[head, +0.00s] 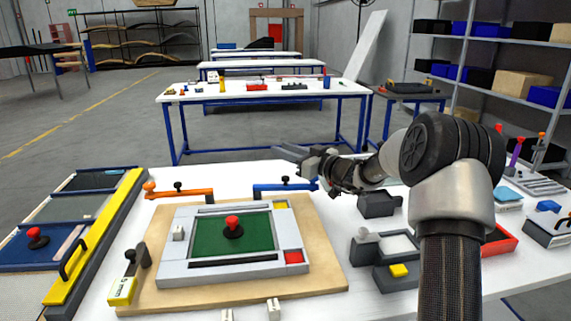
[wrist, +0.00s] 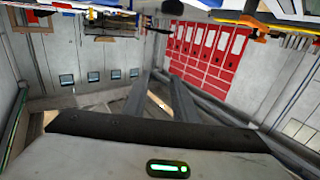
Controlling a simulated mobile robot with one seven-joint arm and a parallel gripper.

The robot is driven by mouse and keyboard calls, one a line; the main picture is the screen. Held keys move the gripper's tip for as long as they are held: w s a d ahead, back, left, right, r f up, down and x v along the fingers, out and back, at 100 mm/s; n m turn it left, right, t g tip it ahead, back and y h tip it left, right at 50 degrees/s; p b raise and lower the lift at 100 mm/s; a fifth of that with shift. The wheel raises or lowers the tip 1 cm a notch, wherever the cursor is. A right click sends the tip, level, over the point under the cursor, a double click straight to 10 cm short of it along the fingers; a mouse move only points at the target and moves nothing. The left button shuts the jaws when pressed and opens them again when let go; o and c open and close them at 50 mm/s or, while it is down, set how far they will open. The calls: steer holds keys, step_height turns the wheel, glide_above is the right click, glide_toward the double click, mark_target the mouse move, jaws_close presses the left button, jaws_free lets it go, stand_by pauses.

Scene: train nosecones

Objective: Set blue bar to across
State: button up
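The blue bar (head: 268,188) lies roughly left to right at the far right edge of a wooden board (head: 325,270), with a black knob (head: 285,181) near its middle. Its left end bends down toward the board. It is beyond the grey frame and does not cross the green panel. My gripper (head: 284,151) is in the air above and behind the bar, pointing left and apart from it. In the wrist view my gripper's two fingers (wrist: 162,82) are spread with a gap and nothing between them. I cannot pick out the bar in that view.
An orange bar (head: 195,193) with a black knob lies at the board's far left. A grey frame (head: 180,270) holds a green panel (head: 208,238) with a red knob (head: 232,223). Grey blocks (head: 378,205) stand right of the board, and a yellow rail (head: 95,255) runs left.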

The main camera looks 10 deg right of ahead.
steer(key=shift+r, duration=0.45)
